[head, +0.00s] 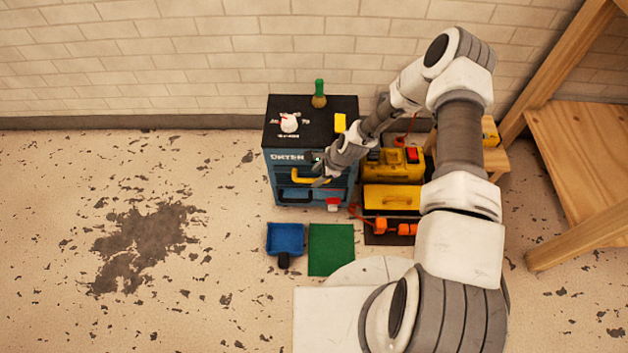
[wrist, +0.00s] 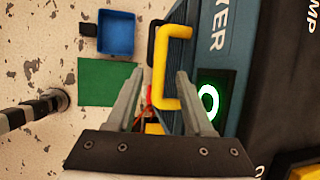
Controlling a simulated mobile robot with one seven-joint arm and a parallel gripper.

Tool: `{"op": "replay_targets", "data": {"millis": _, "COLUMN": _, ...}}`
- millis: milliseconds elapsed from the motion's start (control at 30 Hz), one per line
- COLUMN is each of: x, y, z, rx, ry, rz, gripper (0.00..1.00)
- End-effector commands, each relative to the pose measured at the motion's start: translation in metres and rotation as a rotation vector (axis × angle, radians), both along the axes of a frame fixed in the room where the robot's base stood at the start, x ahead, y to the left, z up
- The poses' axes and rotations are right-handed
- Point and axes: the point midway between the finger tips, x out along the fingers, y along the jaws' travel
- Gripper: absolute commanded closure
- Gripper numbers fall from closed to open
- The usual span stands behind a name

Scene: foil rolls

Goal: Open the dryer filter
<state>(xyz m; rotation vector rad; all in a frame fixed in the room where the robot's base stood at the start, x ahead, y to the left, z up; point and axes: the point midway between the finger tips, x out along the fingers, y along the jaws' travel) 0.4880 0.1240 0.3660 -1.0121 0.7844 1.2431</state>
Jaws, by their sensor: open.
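The dryer is a blue box with a black top (head: 345,108) and stands against the wall in the head view; its lettered blue front (wrist: 215,48) fills the right of the wrist view. A yellow handle (head: 300,178) sits on its front, apparently the filter's pull. In the wrist view the handle (wrist: 160,65) appears between the two fingertips. My gripper (wrist: 158,75) is open, and I cannot tell whether a finger touches the handle. In the head view my gripper (head: 319,171) is at the dryer's front, partly covering the handle's right end.
A green-lit button (wrist: 208,102) is close beside the right finger. A blue tray (head: 286,238) and a green mat (head: 331,249) lie on the floor before the dryer. Yellow cases (head: 391,197) stand on its right. The floor at left is clear.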

Motion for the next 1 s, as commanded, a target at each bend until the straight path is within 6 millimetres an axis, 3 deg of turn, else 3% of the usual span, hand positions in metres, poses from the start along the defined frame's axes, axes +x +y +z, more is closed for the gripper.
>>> {"op": "replay_targets", "data": {"millis": 33, "x": 0.001, "y": 0.004, "z": -0.010, "rx": 0.000, "ry": 0.000, "rz": 0.002, "gripper": 0.48}}
{"op": "replay_targets", "data": {"millis": 200, "x": 0.004, "y": 0.009, "z": -0.022, "rx": 0.000, "ry": 0.000, "rz": 0.001, "gripper": 0.48}}
{"op": "replay_targets", "data": {"millis": 533, "x": 0.005, "y": 0.010, "z": -0.023, "rx": 0.000, "ry": 0.000, "rz": 0.001, "gripper": 0.48}}
{"op": "replay_targets", "data": {"millis": 833, "x": 0.005, "y": 0.010, "z": -0.023, "rx": 0.000, "ry": 0.000, "rz": 0.001, "gripper": 1.00}}
{"op": "replay_targets", "data": {"millis": 1000, "x": 0.005, "y": 0.010, "z": -0.023, "rx": 0.000, "ry": 0.000, "rz": 0.000, "gripper": 1.00}}
